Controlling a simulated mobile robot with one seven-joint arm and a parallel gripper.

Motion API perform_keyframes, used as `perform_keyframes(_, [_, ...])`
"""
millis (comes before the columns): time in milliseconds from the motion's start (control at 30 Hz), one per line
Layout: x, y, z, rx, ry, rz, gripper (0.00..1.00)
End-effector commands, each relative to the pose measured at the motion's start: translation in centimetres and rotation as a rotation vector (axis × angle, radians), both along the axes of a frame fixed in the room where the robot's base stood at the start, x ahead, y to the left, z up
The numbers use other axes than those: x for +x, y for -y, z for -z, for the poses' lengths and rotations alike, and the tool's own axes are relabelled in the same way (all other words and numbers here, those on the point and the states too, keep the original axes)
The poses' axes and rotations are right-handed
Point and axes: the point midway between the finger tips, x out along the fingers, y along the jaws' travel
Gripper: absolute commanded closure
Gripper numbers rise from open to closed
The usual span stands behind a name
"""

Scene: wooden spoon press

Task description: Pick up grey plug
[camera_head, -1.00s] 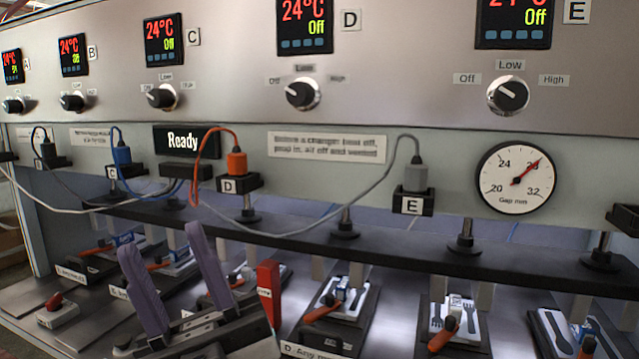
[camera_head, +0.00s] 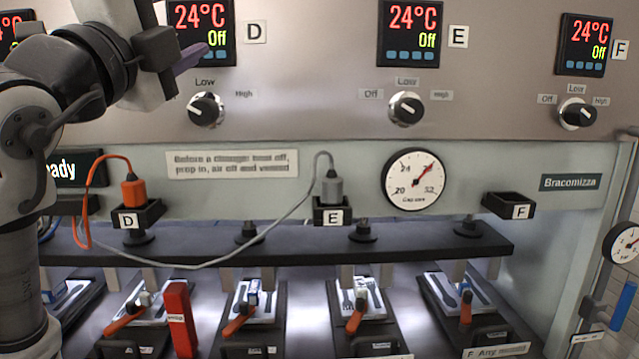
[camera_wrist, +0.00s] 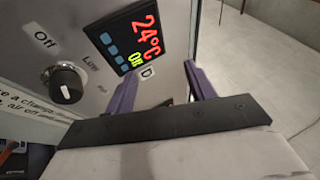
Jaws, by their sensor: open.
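The grey plug (camera_head: 331,187) stands upright in the black holder marked E (camera_head: 333,213), right of centre in the head view. A grey cable runs from its top and down to the left. My gripper (camera_head: 188,58) is at the upper left of the head view, up by the D display and well away from the plug. In the wrist view its two purple fingers (camera_wrist: 160,90) are apart with nothing between them. The D display (camera_wrist: 134,38) shows behind them. The grey plug does not show in the wrist view.
An orange plug (camera_head: 133,189) stands in holder D (camera_head: 138,214), left of the grey plug. Holder F (camera_head: 520,206) is empty. A round gap gauge (camera_head: 413,181) is right of the grey plug. A red block (camera_head: 180,318) stands among the spoon moulds below.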

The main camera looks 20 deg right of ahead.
Motion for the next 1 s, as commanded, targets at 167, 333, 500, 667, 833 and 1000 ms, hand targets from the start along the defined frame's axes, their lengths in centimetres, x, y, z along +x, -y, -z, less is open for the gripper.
perform_keyframes(167, [-0.2, 10.2, 1.9, 0.643, -0.091, 0.036, 0.45])
perform_keyframes(333, [-2.2, 14.5, 5.5, 1.232, -0.134, 0.124, 0.45])
perform_keyframes(500, [-4.8, 15.0, 7.4, 1.645, -0.158, 0.246, 0.45])
perform_keyframes(667, [-6.3, 14.7, 7.9, 1.832, -0.168, 0.328, 0.45])
perform_keyframes(833, [-6.4, 14.6, 8.8, 1.874, -0.169, 0.352, 0.45])
perform_keyframes(1000, [-5.7, 15.1, 10.6, 1.871, -0.168, 0.354, 0.45])
